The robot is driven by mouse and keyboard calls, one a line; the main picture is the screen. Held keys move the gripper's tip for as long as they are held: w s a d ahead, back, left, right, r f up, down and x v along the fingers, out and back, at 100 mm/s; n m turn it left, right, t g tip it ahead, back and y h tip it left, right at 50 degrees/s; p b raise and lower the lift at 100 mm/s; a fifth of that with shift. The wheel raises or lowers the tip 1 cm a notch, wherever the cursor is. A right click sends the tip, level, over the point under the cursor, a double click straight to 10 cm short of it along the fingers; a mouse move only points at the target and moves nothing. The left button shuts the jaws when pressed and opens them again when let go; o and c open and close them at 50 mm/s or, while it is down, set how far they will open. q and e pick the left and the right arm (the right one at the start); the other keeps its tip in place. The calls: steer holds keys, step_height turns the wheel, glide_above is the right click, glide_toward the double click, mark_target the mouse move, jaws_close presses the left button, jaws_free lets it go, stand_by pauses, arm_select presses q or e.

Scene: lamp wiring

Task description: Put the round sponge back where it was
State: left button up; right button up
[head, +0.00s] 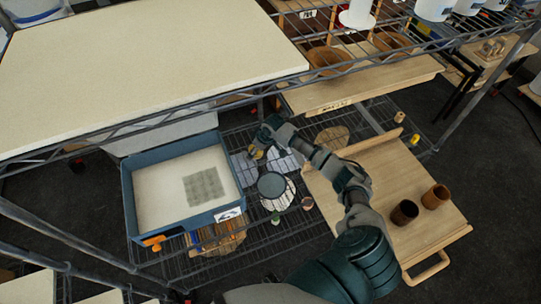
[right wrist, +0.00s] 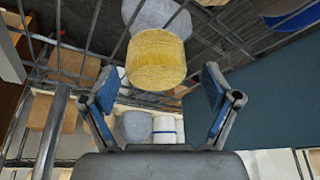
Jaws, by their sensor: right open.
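The round sponge (right wrist: 157,60) is a short yellow cylinder in the right wrist view, centred ahead of my right gripper (right wrist: 160,88). The two blue-padded fingers are spread wide, with a visible gap on each side of the sponge, and neither touches it. In the head view my right gripper (head: 262,141) is over the wire shelf beside the blue tray, with a small yellow patch, seemingly the sponge (head: 257,153), at its fingertips. I cannot tell what the sponge rests on. My left gripper is not in view.
A blue tray (head: 131,205) with a grey-green square inside stands left of the gripper. A dark round disc (head: 271,185) and small pots lie on the wire shelf (head: 265,240). A wooden tray (head: 385,165) with two brown cups (head: 404,212) is right. A pale tabletop (head: 140,70) overhangs above.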

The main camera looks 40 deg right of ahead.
steer(key=s+d, duration=0.1)
steer(key=s, duration=0.2)
steer(key=s+d, duration=0.2)
steer(key=s, duration=0.2)
steer(key=s+d+r, duration=0.1)
steer(key=s, duration=0.2)
steer(key=shift+s+d, duration=0.15)
steer(key=shift+d, duration=0.2)
steer(key=shift+s+d+r+b, duration=0.15)
steer(key=shift+s+b, duration=0.15)
steer(key=shift+s, duration=0.35)
